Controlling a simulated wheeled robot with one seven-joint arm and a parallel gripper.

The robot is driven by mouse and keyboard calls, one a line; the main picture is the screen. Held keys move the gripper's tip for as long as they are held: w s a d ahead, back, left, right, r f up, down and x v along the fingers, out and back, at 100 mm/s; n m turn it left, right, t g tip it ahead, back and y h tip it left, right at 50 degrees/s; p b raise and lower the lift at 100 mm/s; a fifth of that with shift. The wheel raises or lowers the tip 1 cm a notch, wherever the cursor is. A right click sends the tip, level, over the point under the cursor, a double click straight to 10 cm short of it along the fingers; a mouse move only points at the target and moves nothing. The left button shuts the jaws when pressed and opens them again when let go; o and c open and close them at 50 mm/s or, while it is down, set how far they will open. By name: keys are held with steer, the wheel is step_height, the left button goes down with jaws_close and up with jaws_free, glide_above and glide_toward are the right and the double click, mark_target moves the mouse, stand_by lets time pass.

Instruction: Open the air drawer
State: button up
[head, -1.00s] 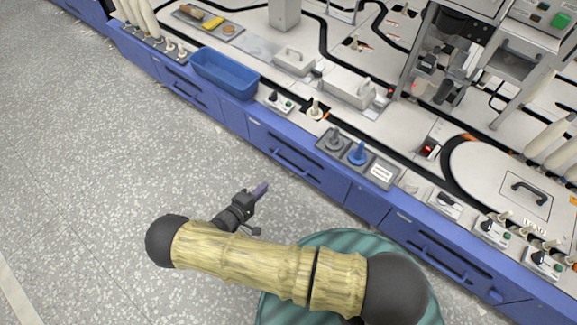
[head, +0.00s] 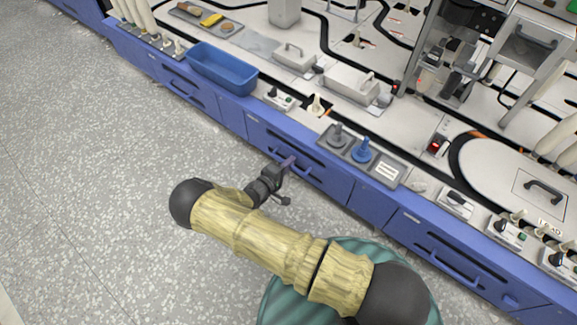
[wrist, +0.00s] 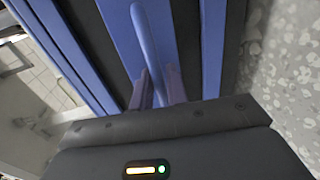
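Blue drawers line the front of the workbench; their labels are too small to read, so I cannot tell which is the air drawer. My gripper (head: 289,163) is at the middle drawer (head: 334,183), by its blue bar handle (head: 307,177). In the wrist view the handle (wrist: 147,40) runs between the two fingers of my gripper (wrist: 158,88). The fingers stand apart and look open around the bar; firm contact does not show. The drawer looks closed.
Another blue drawer (head: 435,248) with a bar handle is to the right. A blue bin (head: 222,73) and a grey tray with knobs (head: 388,171) sit along the bench edge above. The speckled floor (head: 90,190) at left is clear.

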jaws_close()
